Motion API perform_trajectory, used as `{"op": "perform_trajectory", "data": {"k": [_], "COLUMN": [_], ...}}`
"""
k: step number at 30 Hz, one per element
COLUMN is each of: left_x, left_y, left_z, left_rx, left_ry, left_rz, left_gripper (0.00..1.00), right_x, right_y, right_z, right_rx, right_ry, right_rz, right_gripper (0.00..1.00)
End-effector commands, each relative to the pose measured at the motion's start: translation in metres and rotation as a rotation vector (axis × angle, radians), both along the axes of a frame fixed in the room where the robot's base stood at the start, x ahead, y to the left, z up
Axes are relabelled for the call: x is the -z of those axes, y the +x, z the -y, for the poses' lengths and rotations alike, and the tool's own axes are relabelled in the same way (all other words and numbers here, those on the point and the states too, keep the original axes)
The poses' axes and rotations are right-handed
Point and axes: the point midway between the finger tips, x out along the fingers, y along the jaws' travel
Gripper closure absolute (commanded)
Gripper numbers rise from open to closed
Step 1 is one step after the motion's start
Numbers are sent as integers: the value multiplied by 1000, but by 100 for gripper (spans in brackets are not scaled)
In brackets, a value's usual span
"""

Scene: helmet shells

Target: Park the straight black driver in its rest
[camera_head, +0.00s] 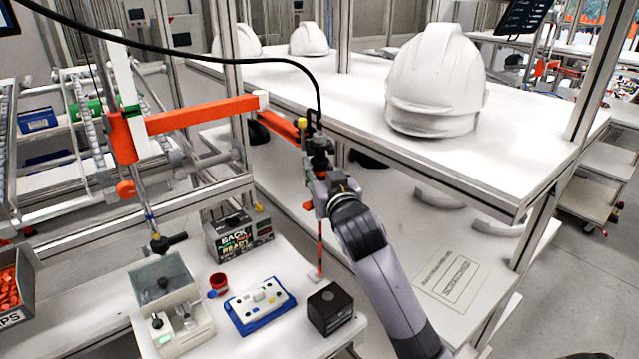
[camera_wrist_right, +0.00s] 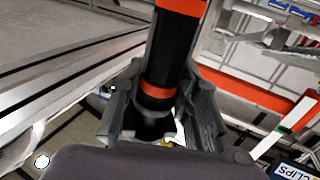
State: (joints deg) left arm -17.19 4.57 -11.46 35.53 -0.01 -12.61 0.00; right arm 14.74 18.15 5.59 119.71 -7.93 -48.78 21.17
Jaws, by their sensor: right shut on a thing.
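The straight black driver (camera_head: 319,143) is upright in the head view, with a black cable running into its top. My right gripper (camera_head: 322,172) is shut around its body. In the right wrist view the driver (camera_wrist_right: 172,60) shows as a black cylinder with orange bands between the fingers of my right gripper (camera_wrist_right: 165,115). Below the gripper a thin orange-red rod (camera_head: 320,245) reaches down to a small pale foot at the table edge. I cannot tell which part is the driver's rest. My left gripper is not in view.
An orange jointed arm (camera_head: 200,115) crosses beside the driver. The white table (camera_head: 275,255) holds a display box (camera_head: 238,235), a red cup (camera_head: 218,281), a blue-edged tray (camera_head: 236,318) and a black box (camera_head: 330,307). A shelf with a white helmet (camera_head: 436,85) stands at the right.

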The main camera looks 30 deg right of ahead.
Motion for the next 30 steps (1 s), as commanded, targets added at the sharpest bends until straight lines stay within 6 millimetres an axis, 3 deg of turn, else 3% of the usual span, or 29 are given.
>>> {"op": "perform_trajectory", "data": {"k": [8, 9, 19, 26, 30], "left_x": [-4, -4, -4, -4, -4], "left_y": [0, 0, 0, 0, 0], "left_z": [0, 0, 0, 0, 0], "left_rx": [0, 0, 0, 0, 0], "left_ry": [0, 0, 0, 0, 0], "left_rz": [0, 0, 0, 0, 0], "left_gripper": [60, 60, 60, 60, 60], "right_x": [0, 0, 0, 2, 2], "right_y": [0, 0, -1, 0, 0], "right_z": [-1, -1, -1, -1, -1], "right_rx": [-1, -1, 0, 0, 0], "right_ry": [4, 4, 1, 3, 2], "right_rz": [1, 1, 0, -5, -5], "right_gripper": [100, 69, 47, 46, 37]}}
